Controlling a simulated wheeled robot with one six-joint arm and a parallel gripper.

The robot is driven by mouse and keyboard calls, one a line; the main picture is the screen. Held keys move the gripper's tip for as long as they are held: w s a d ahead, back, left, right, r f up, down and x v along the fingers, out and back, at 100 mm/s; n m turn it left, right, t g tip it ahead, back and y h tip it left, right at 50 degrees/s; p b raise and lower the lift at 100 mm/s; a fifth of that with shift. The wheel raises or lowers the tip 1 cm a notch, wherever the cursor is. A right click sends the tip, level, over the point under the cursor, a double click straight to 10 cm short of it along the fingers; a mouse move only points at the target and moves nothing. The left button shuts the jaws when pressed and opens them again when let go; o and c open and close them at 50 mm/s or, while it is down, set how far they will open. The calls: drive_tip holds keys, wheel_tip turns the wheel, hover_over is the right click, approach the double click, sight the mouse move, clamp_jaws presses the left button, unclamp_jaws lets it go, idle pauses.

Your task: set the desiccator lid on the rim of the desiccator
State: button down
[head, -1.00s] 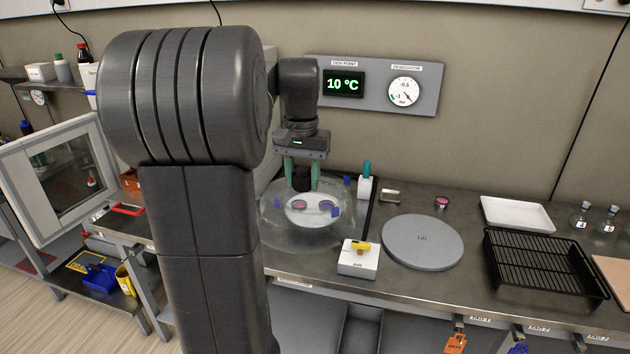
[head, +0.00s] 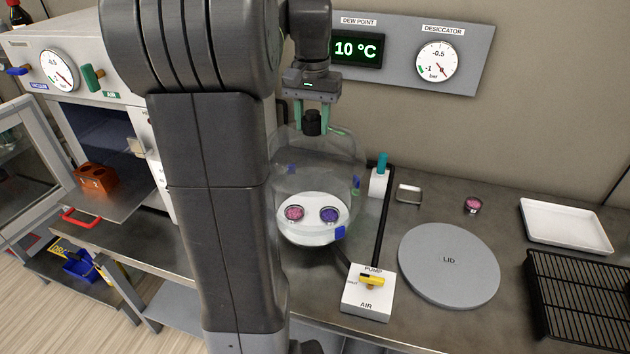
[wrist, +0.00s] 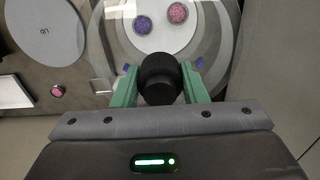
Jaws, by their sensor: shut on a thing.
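My gripper (head: 312,112) is shut on the black knob of the desiccator lid (head: 312,150), a clear glass dome, above the desiccator. In the wrist view, my gripper (wrist: 160,88) has its green fingers on both sides of the knob (wrist: 160,75). The desiccator (head: 312,238) is a clear glass bowl with blue clips around its rim and a white plate inside. The plate carries a pink dish (head: 294,213) and a purple dish (head: 329,215). The knob is well above the plate. The lid's lower edge blends into the glass, so its gap to the rim is unclear.
A grey disc marked LID (head: 430,280) lies bare to the right. The PUMP/AIR valve box (head: 366,300) and a dark upright tube stand between. A white tray (head: 566,226), black rack (head: 580,285) and small pink dish (head: 473,205) are farther right. An open oven stands left.

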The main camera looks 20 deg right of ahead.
wheel_tip(320, 180, down, 10)
idle(0.6)
drive_tip(key=shift+f, duration=0.4)
drive_tip(key=shift+f+b, duration=0.1)
drive_tip(key=shift+b, duration=0.2)
drive_tip(key=c, duration=0.9)
unclamp_jaws()
drive_tip(key=shift+o, duration=0.2)
wheel_tip(320, 180, up, 13)
drive_tip(key=shift+r, duration=0.15)
